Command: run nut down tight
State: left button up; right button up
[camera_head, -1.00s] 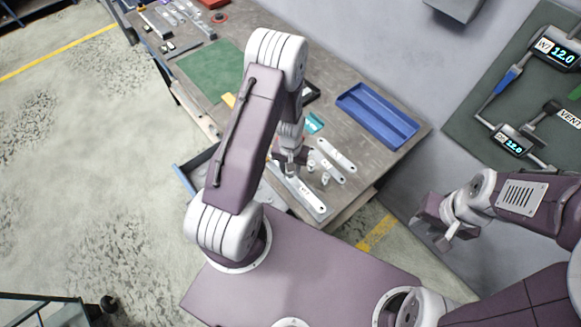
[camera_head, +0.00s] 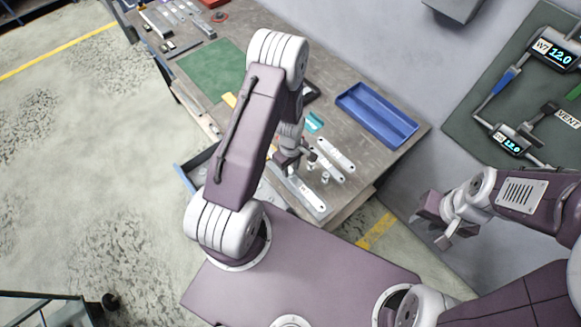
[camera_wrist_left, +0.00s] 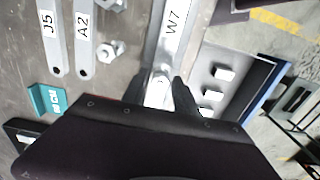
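The long galvanized bracket marked W7 (camera_wrist_left: 172,32) lies on the bench; in the head view (camera_head: 310,200) it extends out from under my left gripper. In the left wrist view, a small bright nut (camera_wrist_left: 159,89) sits at the near end of that bracket. My left gripper (camera_wrist_left: 163,84) has a dark finger on each side of it and looks closed on it; the fingers partly hide it. My left gripper (camera_head: 288,167) points down at the bench in the head view. My right gripper (camera_head: 441,228) hangs empty off the bench, fingers apart.
A teal piece (camera_wrist_left: 45,99) lies nearby. A blue tray (camera_head: 377,115) and a green mat (camera_head: 212,70) are on the bench. An open drawer (camera_head: 187,178) projects at its front.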

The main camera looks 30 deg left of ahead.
pick_arm(q)
grip_shut()
